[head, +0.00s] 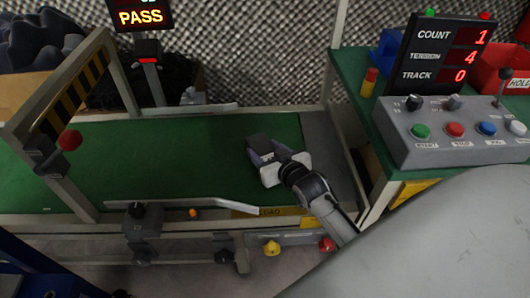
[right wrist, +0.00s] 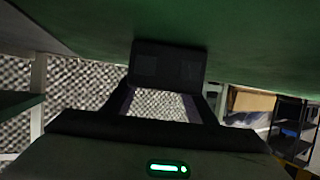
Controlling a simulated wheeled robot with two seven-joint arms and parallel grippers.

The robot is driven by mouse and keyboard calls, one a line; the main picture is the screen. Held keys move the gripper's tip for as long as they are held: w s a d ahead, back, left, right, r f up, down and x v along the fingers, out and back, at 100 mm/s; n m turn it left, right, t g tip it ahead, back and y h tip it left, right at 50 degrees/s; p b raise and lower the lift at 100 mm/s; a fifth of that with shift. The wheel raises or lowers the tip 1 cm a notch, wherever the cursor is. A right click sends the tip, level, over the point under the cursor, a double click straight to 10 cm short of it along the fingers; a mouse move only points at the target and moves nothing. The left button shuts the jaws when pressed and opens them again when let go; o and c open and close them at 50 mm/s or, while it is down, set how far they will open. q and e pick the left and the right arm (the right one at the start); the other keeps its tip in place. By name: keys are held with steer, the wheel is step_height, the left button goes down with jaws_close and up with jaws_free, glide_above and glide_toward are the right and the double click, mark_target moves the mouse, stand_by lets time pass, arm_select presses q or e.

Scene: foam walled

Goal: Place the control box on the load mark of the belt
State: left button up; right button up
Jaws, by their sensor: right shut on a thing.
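My right gripper (head: 266,153) reaches in from the lower right over the right end of the green belt (head: 190,150). It is shut on a small dark box, taken as the control box (head: 258,142), mostly hidden by the gripper. In the right wrist view the dark box (right wrist: 168,66) sits between the fingers, with the green belt surface beyond it. I cannot tell whether the box touches the belt. A yellow label with partly hidden lettering, apparently LOAD (head: 272,211), is on the belt's front edge, just below the gripper. My left gripper is not in view.
A striped gate (head: 75,95) spans the belt at the left. A PASS display (head: 141,16) stands behind it. A grey button console (head: 455,130) with a counter display (head: 436,55) stands on the green table at the right. A guide rail (head: 180,203) runs along the belt's front.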

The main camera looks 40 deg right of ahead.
steer(key=shift+r, duration=0.15)
steer(key=o, duration=1.3)
steer(key=shift+s, duration=0.15)
steer(key=p+v, duration=0.4)
steer(key=v, duration=0.6)
steer(key=shift+s+a+r, duration=0.1)
steer(key=shift+s+r, duration=0.05)
steer(key=shift+s, duration=0.15)
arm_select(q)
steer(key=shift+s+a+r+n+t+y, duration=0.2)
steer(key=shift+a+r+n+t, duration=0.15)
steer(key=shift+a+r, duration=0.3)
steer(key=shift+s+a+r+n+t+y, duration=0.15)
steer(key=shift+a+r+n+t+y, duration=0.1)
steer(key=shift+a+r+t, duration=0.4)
arm_select(e)
steer(key=shift+s+r, duration=0.15)
steer(key=shift+s, duration=0.3)
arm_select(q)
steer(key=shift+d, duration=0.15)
